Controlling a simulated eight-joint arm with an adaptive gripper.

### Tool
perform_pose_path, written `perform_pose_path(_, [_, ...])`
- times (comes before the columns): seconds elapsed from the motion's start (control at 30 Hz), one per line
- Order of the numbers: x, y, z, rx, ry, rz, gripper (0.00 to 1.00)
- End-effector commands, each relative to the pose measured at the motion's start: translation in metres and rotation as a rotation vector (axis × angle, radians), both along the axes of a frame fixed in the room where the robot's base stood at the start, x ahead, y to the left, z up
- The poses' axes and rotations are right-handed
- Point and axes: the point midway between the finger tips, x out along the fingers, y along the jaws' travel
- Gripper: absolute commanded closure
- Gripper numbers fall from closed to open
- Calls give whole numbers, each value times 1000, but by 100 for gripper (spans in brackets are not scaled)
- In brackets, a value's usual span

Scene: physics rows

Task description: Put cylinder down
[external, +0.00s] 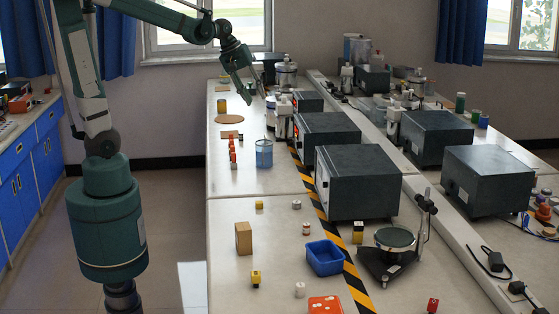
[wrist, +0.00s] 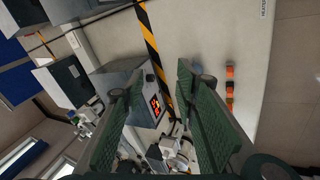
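My gripper (external: 254,88) is over the far part of the long bench, near the instruments along its middle. In the wrist view my gripper (wrist: 160,82) has its two green fingers spread wide apart, and no cylinder shows between them. I cannot tell which cylinder is the task's.
Dark boxes (external: 358,182) line the bench beside striped tape. A blue tray (external: 325,258) sits in front. The bench's left strip has free room.

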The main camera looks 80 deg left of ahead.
Motion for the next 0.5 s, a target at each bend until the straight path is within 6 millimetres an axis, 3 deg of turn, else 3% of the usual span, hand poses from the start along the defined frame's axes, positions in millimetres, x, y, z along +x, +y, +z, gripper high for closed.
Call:
perform_pose_path(0.1, [-13, -34, 3, 53, -8, -110, 70])
perform_pose_path(0.5, [-61, -126, 6, 234, -40, -467, 70])
